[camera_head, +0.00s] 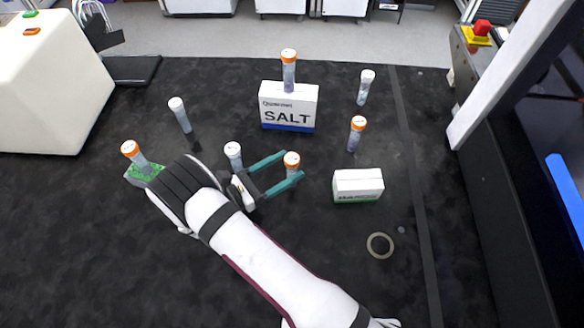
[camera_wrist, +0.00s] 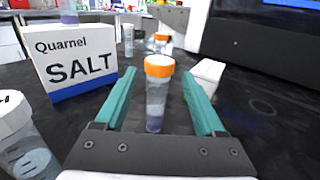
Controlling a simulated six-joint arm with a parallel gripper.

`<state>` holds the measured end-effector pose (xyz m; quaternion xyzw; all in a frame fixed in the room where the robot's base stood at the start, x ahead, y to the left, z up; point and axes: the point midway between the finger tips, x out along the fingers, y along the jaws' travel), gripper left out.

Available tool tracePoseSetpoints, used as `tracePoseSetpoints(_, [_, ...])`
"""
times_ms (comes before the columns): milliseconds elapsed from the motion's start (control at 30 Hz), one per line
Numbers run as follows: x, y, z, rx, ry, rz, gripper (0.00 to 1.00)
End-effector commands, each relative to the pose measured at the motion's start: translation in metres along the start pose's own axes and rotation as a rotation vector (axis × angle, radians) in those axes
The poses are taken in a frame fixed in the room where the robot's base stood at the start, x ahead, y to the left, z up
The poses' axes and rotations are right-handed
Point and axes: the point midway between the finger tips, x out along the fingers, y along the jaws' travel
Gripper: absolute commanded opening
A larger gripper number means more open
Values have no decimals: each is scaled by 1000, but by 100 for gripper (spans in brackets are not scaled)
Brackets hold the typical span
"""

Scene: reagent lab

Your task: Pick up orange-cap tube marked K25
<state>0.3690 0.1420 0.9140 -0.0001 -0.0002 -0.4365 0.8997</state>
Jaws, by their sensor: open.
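An orange-cap tube (camera_wrist: 156,95) stands upright between the two teal fingers of my gripper (camera_wrist: 160,98) in the wrist view. In the head view the same tube (camera_head: 291,166) stands between the fingertips of my gripper (camera_head: 283,170). The gripper is open, with gaps between the fingers and the tube. Other orange-cap tubes show in the head view: one (camera_head: 289,72) at the SALT box, one (camera_head: 356,134) to the right, and one (camera_head: 134,156) at a green block on the left. I cannot read any K25 marking on the tubes.
The white SALT box (camera_head: 289,107) stands behind the gripper, and a smaller white box (camera_head: 358,186) lies to its right. White-cap tubes stand close by the gripper (camera_head: 233,155), at the left (camera_head: 181,115) and right (camera_head: 365,88). A ring (camera_head: 380,246) lies on the dark mat.

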Motion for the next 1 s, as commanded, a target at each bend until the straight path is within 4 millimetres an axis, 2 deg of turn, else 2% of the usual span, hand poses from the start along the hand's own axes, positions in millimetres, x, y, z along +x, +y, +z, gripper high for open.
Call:
tracePoseSetpoints(200, [41, 1, -8, -1, 0, -4, 71])
tracePoseSetpoints(300, [53, 1, -8, 0, 0, -3, 71])
tracePoseSetpoints(533, [54, 2, -8, 0, 1, 0, 69])
tracePoseSetpoints(900, [54, 1, -8, 0, 1, -1, 3])
tracePoseSetpoints(1000, [54, 1, -8, 0, 1, -1, 0])
